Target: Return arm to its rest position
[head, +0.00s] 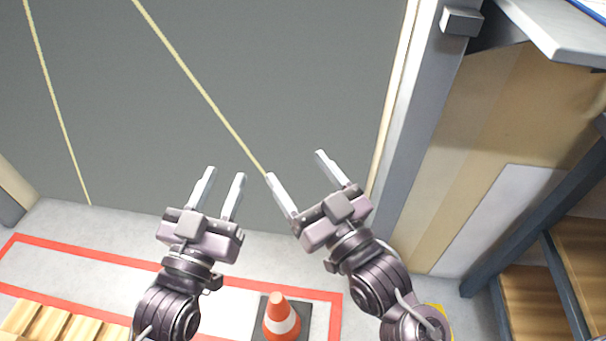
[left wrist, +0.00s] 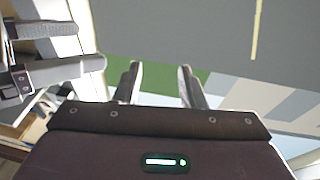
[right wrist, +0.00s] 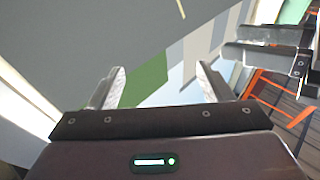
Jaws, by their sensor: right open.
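My left gripper (head: 225,173) is raised at the lower middle of the head view, its two pale fingers pointing up and apart. In the left wrist view (left wrist: 160,66) nothing lies between its fingers, and their gap is narrower than the right one's. My right gripper (head: 295,164) is just to its right, tilted a little to the left, with its fingers wide apart. In the right wrist view (right wrist: 160,68) it is empty too. The two grippers are close but do not touch.
An orange and white cone (head: 281,318) stands on the floor below, between my arms. A metal post (head: 405,120) and a shelf rack (head: 570,230) stand on the right. A wooden pallet (head: 50,325) is at the lower left. The space ahead of the grippers looks clear.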

